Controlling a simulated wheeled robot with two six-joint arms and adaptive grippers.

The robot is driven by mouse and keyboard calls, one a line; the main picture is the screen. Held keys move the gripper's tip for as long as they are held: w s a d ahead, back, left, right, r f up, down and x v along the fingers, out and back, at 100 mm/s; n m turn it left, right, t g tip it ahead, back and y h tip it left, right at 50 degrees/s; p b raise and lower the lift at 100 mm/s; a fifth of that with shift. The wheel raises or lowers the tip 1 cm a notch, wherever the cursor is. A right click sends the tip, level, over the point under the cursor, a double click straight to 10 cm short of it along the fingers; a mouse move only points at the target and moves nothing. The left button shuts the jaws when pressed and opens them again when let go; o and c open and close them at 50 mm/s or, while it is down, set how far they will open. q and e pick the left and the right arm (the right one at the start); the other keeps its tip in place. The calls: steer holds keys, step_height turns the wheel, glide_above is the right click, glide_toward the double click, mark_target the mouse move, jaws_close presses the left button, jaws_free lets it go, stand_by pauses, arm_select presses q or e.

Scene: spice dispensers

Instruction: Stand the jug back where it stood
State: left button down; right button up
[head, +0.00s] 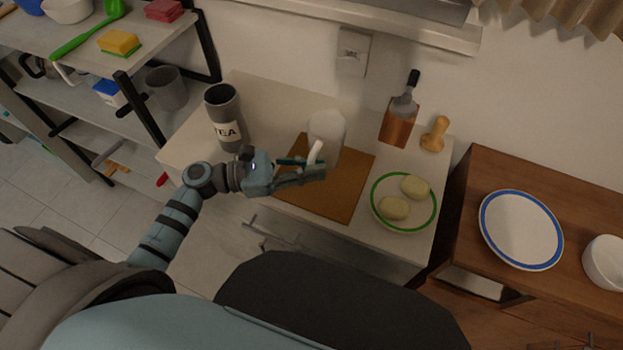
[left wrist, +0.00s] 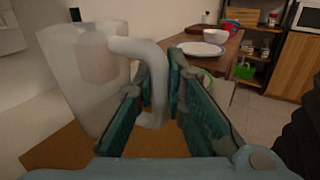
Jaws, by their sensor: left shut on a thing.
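The jug (head: 327,128) is pale and translucent, with a white handle. It is upright at the brown board (head: 352,190) on the counter; I cannot tell whether its base touches the board. My left gripper (head: 318,168) reaches in from the left and is shut on the jug's handle. In the left wrist view the jug (left wrist: 88,75) is at the left and its curved handle (left wrist: 157,85) runs between the two fingers of the gripper (left wrist: 160,105). My right gripper is not in view.
A grey tea canister (head: 224,115) stands left of the jug. A green-rimmed plate (head: 405,222) with two pale oval items is right of the board. A blue-rimmed plate (head: 521,230) sits on the wooden cabinet.

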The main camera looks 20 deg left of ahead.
arm_select(q)
step_height(320, 180, down, 3)
steer(key=shift+f+b, duration=0.2)
steer(key=shift+b, duration=0.25)
steer(key=shift+d+f, duration=0.1)
steer(key=shift+f, duration=0.05)
steer(key=c, duration=1.7)
jaws_free()
steer(key=shift+o, duration=0.2)
